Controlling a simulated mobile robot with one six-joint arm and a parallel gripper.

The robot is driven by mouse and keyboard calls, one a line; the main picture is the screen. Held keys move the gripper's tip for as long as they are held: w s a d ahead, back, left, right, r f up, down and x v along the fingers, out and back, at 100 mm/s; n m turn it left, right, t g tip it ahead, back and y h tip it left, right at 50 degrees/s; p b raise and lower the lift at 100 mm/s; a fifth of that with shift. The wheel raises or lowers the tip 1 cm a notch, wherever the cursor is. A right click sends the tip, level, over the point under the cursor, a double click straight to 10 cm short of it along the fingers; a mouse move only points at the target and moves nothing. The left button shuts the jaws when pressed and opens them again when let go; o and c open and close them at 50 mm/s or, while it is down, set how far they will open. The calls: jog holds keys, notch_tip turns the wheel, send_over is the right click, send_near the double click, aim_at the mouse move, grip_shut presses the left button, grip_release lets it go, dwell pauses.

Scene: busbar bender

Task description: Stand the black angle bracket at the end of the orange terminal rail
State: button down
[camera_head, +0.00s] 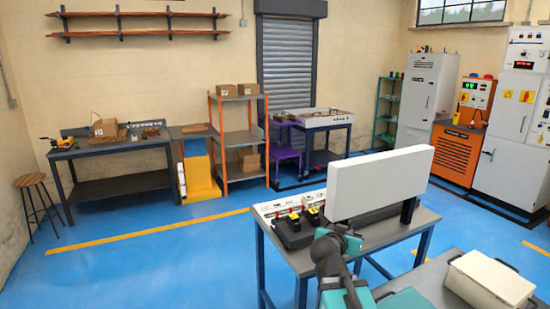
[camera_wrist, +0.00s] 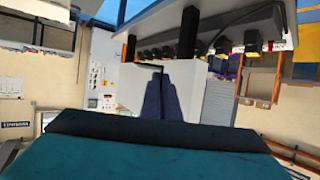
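In the wrist view my gripper (camera_wrist: 162,84) shows two dark fingers close together. A thin black L-shaped piece, which looks like the black angle bracket (camera_wrist: 146,65), rises from between their tips and bends to the left. It stands in front of a white panel, apart from the table as far as I can see. A narrow orange piece (camera_wrist: 130,47) shows just above and left of it; I cannot tell whether it is the terminal rail.
The work table (camera_head: 383,232) carries the panel on a black post, plus black blocks with yellow tops (camera_head: 294,222). A cream box (camera_head: 490,279) lies at the near right. Shelves and cabinets line the walls.

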jog(key=w+a+r+n+t+y, duration=0.1)
jog(key=w+a+r+n+y, duration=0.3)
jog(key=a+r+n+y, duration=0.2)
jog(key=shift+w+a+r+t+y, duration=0.25)
jog(key=shift+r+t+y, duration=0.15)
jog(key=shift+r, duration=0.15)
dwell(0.4)
jog(key=shift+s, duration=0.15)
